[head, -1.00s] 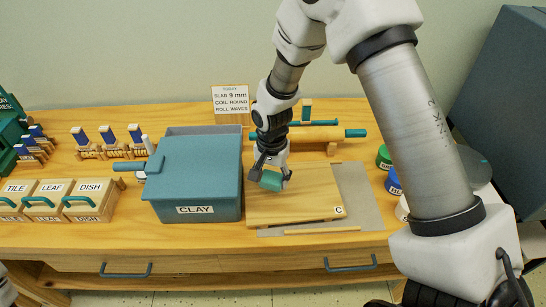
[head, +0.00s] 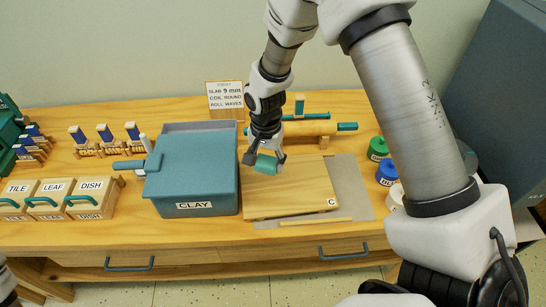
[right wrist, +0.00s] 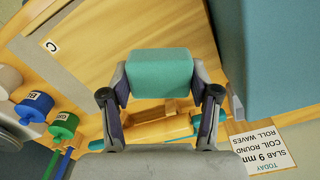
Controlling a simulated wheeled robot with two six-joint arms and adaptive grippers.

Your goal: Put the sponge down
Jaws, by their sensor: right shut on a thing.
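The sponge, a teal block (head: 264,165), is held between the fingertips of my right gripper (head: 262,161). In the right wrist view the sponge (right wrist: 160,70) sits squarely between the two fingers (right wrist: 160,92), which press on its sides. It is over the left back part of the wooden board marked C (head: 290,202). I cannot tell whether it touches the board. My left gripper is out of view.
A teal CLAY box (head: 190,180) stands close to the left. Green (head: 377,148) and blue (head: 386,172) lidded jars stand at right. The board's front part is clear.

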